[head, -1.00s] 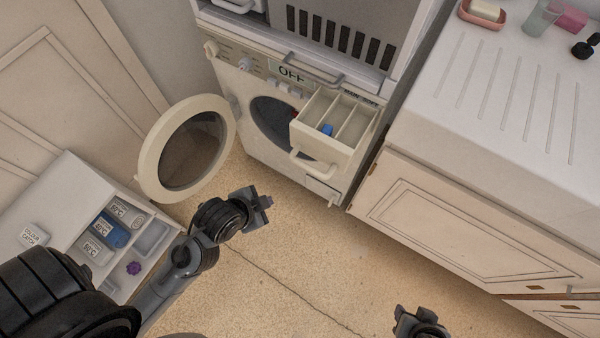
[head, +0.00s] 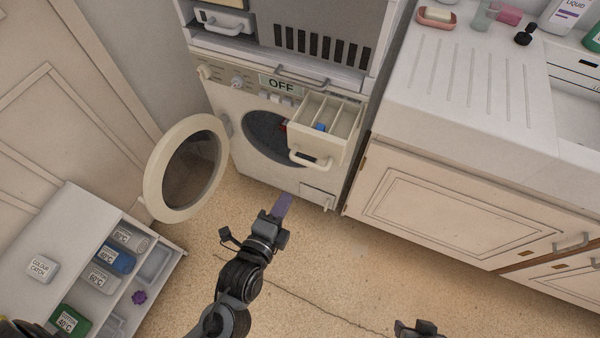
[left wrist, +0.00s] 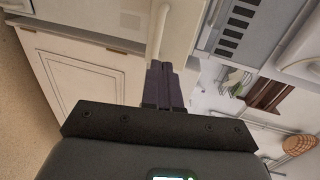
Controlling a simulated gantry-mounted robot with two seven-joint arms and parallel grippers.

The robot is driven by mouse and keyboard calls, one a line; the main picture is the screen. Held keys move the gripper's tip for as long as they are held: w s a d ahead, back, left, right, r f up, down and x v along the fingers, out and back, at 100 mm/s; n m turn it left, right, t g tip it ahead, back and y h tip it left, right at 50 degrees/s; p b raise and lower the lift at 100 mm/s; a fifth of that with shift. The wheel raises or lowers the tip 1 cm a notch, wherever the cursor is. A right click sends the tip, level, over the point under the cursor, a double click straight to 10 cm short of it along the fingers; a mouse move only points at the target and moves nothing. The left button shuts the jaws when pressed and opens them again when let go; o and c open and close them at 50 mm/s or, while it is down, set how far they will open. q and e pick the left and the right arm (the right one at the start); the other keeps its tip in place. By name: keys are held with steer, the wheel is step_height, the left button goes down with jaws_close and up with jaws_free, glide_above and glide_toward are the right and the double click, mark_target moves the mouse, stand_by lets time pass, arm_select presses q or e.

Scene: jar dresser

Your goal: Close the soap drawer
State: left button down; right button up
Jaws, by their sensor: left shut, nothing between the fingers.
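The soap drawer (head: 341,148) is pulled out of the washing machine's upper front, with its handle facing me and a blue item (head: 320,127) in one compartment. My left gripper (head: 281,206) is shut and empty, in front of the machine and below the drawer in the picture. In the left wrist view its closed fingers (left wrist: 163,84) point toward the drawer's handle (left wrist: 158,32); I cannot tell whether they touch, though the head view shows a gap. My right gripper (head: 418,328) shows only partly at the bottom edge.
The machine's round door (head: 186,168) hangs open on the left. An open drawer with several boxes, including a blue box (head: 117,258), lies at lower left. A cabinet (head: 430,205) with a countertop stands on the right. The floor between is clear.

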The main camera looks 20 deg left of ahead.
mark_target(305, 164)
arm_select(q)
steer(key=b+x, duration=0.5)
steer(key=x, duration=0.6)
steer(key=shift+f, duration=0.2)
arm_select(e)
step_height(305, 164, down, 6)
steer(key=shift+s+d, duration=0.15)
steer(key=shift+s, duration=0.15)
steer(key=shift+w, duration=0.1)
